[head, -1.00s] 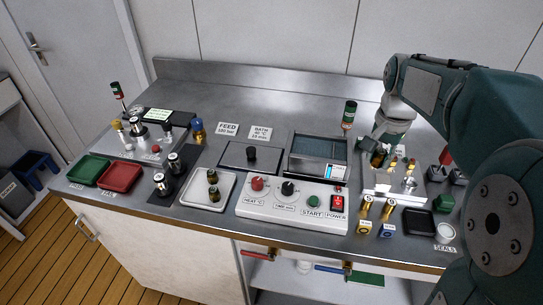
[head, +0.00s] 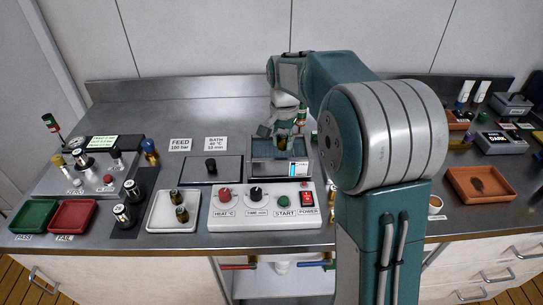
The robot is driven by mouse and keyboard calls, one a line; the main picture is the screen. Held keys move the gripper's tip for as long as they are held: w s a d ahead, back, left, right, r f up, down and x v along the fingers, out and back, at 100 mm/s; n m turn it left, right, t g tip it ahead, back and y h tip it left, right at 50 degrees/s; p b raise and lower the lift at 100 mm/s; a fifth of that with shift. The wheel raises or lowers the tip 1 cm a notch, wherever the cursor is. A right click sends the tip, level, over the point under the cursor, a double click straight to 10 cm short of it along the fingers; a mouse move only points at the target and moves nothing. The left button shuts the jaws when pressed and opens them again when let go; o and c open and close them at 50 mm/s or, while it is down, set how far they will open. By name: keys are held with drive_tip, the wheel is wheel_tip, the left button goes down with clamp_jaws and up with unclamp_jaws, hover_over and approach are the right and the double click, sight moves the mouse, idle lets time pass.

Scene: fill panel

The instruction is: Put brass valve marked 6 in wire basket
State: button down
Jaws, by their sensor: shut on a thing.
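My gripper (head: 289,140) is low over the open bath (head: 260,176), at the right of its opening. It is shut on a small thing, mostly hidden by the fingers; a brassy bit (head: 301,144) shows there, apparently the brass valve. No number can be read on it. The wire basket cannot be made out clearly; the bath's inside is dark and partly behind my gripper. Whether the held thing touches anything in the bath cannot be told.
A control box (head: 264,214) with knobs stands in front of the bath. A lid with a black knob (head: 211,167) lies left of it. Dark brassy pieces stand on a white tray (head: 160,222). My arm hides the counter to the right.

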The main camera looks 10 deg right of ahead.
sight(273, 156)
drive_tip(key=f, duration=0.1)
drive_tip(key=w+a+f, duration=0.1)
drive_tip(key=w+f, duration=0.1)
drive_tip(key=shift+w+a+f, duration=0.2)
drive_tip(key=shift+a+f, duration=0.1)
drive_tip(key=shift+w+f, duration=0.3)
drive_tip(key=shift+f, duration=0.15)
wheel_tip(273, 156, down, 3)
drive_tip(key=shift+w+a+r, duration=0.1)
drive_tip(key=shift+r, duration=0.1)
drive_tip(key=shift+a+f, duration=0.15)
drive_tip(key=shift+f, duration=0.2)
drive_tip(key=shift+c, duration=2)
unclamp_jaws()
drive_tip(key=shift+f, duration=0.1)
